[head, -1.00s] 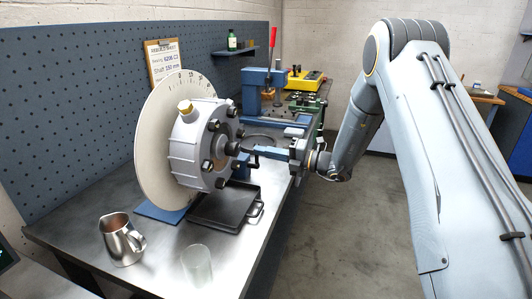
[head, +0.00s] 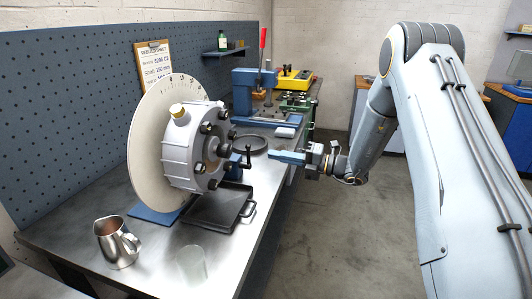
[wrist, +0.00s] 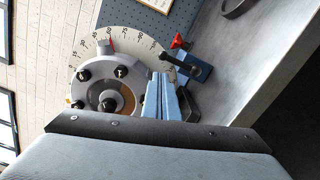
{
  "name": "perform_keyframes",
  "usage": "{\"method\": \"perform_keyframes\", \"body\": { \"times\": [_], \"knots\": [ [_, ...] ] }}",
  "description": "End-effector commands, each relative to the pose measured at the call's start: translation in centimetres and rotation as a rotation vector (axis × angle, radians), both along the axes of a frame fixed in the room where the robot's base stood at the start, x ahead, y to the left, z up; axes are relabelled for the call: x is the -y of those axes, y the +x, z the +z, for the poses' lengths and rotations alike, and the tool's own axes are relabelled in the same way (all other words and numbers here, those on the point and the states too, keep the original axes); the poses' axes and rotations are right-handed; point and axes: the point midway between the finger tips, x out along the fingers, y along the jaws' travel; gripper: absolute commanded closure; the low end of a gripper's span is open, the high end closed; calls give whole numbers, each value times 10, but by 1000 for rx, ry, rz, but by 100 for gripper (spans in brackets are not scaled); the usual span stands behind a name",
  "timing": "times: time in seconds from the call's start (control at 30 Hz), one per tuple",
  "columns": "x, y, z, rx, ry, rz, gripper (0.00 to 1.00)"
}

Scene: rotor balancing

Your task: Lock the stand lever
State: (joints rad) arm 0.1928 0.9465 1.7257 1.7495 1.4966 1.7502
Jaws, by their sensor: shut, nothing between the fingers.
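The rotor (head: 192,152) is a grey hub with black bolts and a yellow cap, on a stand in front of a cream graduated disc (head: 145,150). The stand lever (head: 248,155) is a small black handle by the blue stand block, right of the hub. In the wrist view the lever (wrist: 181,62) lies across the blue block (wrist: 201,70), its ball end towards the hub, near a red pointer (wrist: 178,42). My gripper (head: 272,154) has blue fingers, shut and empty, a short way right of the lever and apart from it. The fingers (wrist: 160,80) also show in the wrist view.
A black tray (head: 215,222) sits under the rotor. A steel jug (head: 116,246) and a clear glass (head: 191,264) stand at the bench's front. A blue press (head: 243,90) and a dark ring (head: 250,143) lie behind. The floor right of the bench is clear.

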Motion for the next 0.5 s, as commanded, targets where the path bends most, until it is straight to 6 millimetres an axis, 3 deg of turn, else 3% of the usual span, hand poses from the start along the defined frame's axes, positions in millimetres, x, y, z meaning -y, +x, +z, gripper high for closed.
{"method": "perform_keyframes", "body": {
  "times": [0.2, 0.5],
  "knots": [
    [14, -6, 0, -1, 0, 6, 100],
    [14, -7, -1, -1, 0, 9, 100]
  ]
}}
